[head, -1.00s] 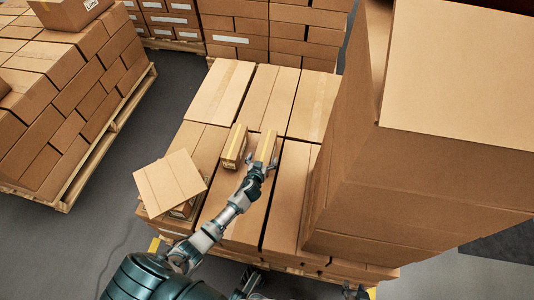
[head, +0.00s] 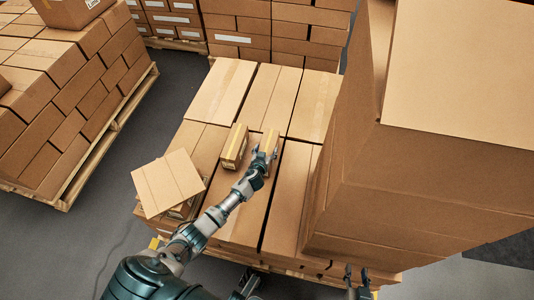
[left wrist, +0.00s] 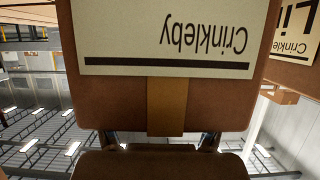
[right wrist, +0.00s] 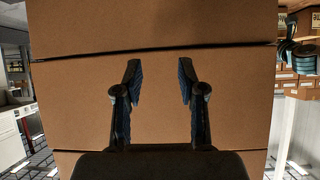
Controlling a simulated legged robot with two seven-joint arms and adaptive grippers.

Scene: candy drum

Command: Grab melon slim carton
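Two slim cartons stand side by side on the pallet stack in the head view, a left one (head: 235,145) and a right one (head: 270,142). My left gripper (head: 265,155) is at the near end of the right one, fingers spread apart. In the left wrist view this carton (left wrist: 160,100) fills the middle; its upside-down label reads "Crinkleby", with no flavour word in view. The carton hides the fingertips, so contact cannot be told. The other carton (left wrist: 290,45) shows "Li" and "Crinkleby". My right gripper (right wrist: 158,75) is open and empty, facing large boxes.
A tall box stack (head: 430,170) rises on the right. A square box (head: 168,183) sits at the front left of the low stack (head: 285,190). Another loaded pallet (head: 75,110) stands at the left, with grey floor between. More boxes (head: 270,35) stand behind.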

